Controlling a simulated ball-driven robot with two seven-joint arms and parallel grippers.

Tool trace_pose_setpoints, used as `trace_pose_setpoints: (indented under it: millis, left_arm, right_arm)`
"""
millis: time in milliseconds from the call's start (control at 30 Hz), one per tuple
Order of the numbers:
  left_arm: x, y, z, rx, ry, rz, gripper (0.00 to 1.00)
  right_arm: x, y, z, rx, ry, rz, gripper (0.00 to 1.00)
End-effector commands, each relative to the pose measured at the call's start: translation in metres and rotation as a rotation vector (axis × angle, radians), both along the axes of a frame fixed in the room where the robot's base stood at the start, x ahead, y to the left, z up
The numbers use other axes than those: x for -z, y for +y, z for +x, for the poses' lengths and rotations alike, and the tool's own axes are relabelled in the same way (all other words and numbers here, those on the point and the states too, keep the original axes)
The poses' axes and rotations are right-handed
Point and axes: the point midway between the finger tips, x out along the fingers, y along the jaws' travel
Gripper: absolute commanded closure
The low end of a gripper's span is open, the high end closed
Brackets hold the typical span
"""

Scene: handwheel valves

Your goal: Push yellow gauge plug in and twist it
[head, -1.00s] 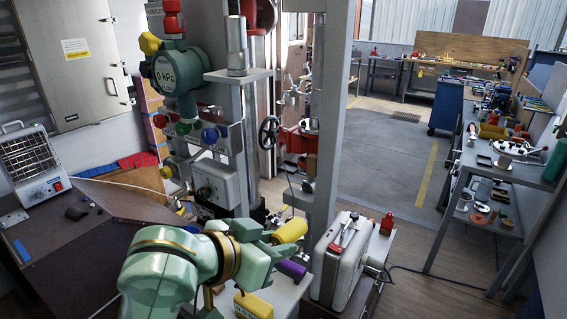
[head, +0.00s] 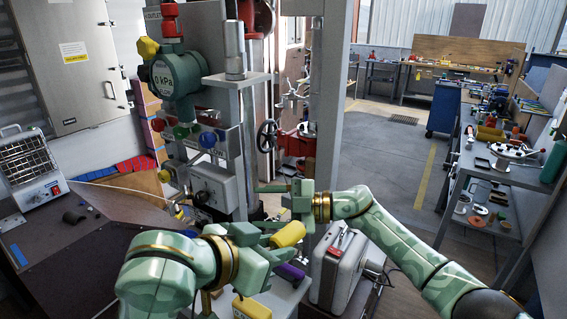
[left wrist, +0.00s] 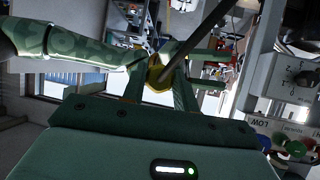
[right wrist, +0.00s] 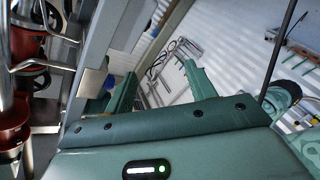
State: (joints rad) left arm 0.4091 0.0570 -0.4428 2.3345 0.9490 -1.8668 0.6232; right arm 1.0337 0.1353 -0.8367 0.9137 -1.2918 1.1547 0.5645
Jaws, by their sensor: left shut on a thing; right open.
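The yellow plug (head: 288,234) is a short cylinder. My left gripper (head: 277,240) is shut on it, low in the head view above a pale bench top. In the left wrist view the yellow plug (left wrist: 158,72) sits between the fingers, partly covered by them and by a dark cable. The green gauge (head: 172,72) reads 0 kPa at the upper left, with a yellow cap (head: 147,47) on its side. My right gripper (head: 272,195) is open and empty, above and behind the left one. Its spread fingers show in the right wrist view (right wrist: 160,82). Any socket for the plug is not clear to see.
A grey box with a black knob (head: 203,196) stands on the rig, below coloured knobs (head: 207,139). A purple cylinder (head: 290,272) and a yellow block (head: 252,308) lie near my left gripper. A silver case (head: 340,265) stands to the right. A steel post (head: 330,100) rises behind.

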Motion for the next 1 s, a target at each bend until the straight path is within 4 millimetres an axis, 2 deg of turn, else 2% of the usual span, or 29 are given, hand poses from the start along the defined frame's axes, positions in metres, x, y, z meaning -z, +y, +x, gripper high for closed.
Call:
trace_pose_setpoints:
  millis: [33,100,200,300,400,533,667,767,1000]
  left_arm:
    - [0.000,0.000,0.000,0.000,-0.001,-0.001,0.93]
    - [0.000,0.000,0.000,0.000,-0.001,-0.001,0.93]
    - [0.000,0.000,0.000,0.000,-0.001,-0.001,0.93]
    - [0.000,0.000,0.000,0.000,-0.001,-0.001,0.93]
    - [0.000,0.000,0.000,0.000,-0.001,-0.001,0.93]
    - [0.000,0.000,0.000,0.000,0.000,0.000,0.93]
    - [0.000,0.000,0.000,0.000,0.000,0.000,0.93]
    - [0.000,0.000,0.000,0.000,0.000,0.000,0.93]
    - [0.000,0.000,0.000,0.000,0.000,0.000,0.93]
  right_arm:
    - [-0.035,0.010,-0.010,-0.101,-0.065,-0.096,0.45]
    - [-0.066,0.018,-0.029,-0.231,-0.114,-0.266,0.45]
    - [-0.096,0.019,-0.059,-0.358,-0.143,-0.566,0.45]
    - [-0.116,0.007,-0.082,-0.391,-0.131,-0.883,0.45]
    - [-0.135,-0.010,-0.096,-0.335,-0.095,-1.154,0.45]
    - [-0.155,-0.029,-0.106,-0.218,-0.050,-1.379,0.45]
    - [-0.163,-0.039,-0.111,-0.143,-0.023,-1.476,0.45]
    - [-0.157,-0.041,-0.111,-0.128,-0.012,-1.496,0.45]
    - [-0.110,-0.040,-0.112,-0.133,-0.010,-1.492,0.45]
